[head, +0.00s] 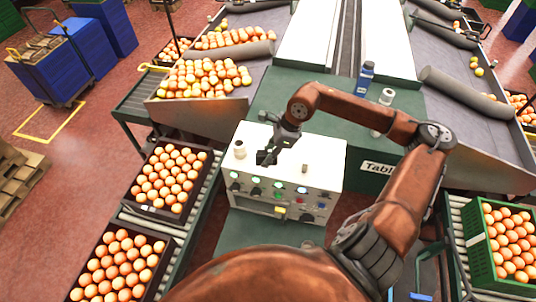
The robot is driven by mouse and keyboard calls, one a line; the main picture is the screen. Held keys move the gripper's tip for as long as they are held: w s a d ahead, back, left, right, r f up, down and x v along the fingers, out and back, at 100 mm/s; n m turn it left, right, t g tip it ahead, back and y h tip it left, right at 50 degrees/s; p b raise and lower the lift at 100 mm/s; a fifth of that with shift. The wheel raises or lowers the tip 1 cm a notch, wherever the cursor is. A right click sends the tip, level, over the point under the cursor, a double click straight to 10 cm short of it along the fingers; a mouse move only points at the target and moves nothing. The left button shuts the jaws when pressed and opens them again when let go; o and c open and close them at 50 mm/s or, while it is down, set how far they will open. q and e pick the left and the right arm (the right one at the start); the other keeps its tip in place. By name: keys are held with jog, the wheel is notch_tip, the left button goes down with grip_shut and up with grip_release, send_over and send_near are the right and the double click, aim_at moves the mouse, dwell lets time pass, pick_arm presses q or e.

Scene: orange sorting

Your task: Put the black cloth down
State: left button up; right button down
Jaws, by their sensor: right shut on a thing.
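A small black cloth (263,157) shows at the top of the white control box (318,160), near the middle of the picture. My right gripper (272,142) is just above the box top and is shut on the cloth. The cloth hangs below the fingers; I cannot tell whether it touches the box top. The fingers partly hide the cloth. My left gripper is not in view.
A small pale container (239,149) stands left of the cloth on the box, and a small knob (305,168) right of it. Behind are a blue bottle (366,78) and a pale cylinder (386,97). Crates of oranges (171,209) stand left.

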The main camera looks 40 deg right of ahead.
jog(key=w+d+f, duration=0.1)
jog(key=f, duration=0.1)
jog(key=w+d+f+p, duration=0.1)
jog(key=w+f, duration=0.1)
jog(key=w+d+f, duration=0.2)
jog(key=shift+w+d+f+p, duration=0.1)
jog(key=shift+w+f+p, duration=0.05)
jog(key=shift+w+p, duration=0.15)
jog(key=f, duration=0.1)
jog(key=f+p, duration=0.1)
jog(key=f, duration=0.1)
jog(key=shift+w+d, duration=0.2)
jog(key=shift+w, duration=0.05)
jog(key=shift+f, duration=0.2)
jog(key=shift+f, duration=0.1)
jog(key=c, duration=1.6)
grip_release()
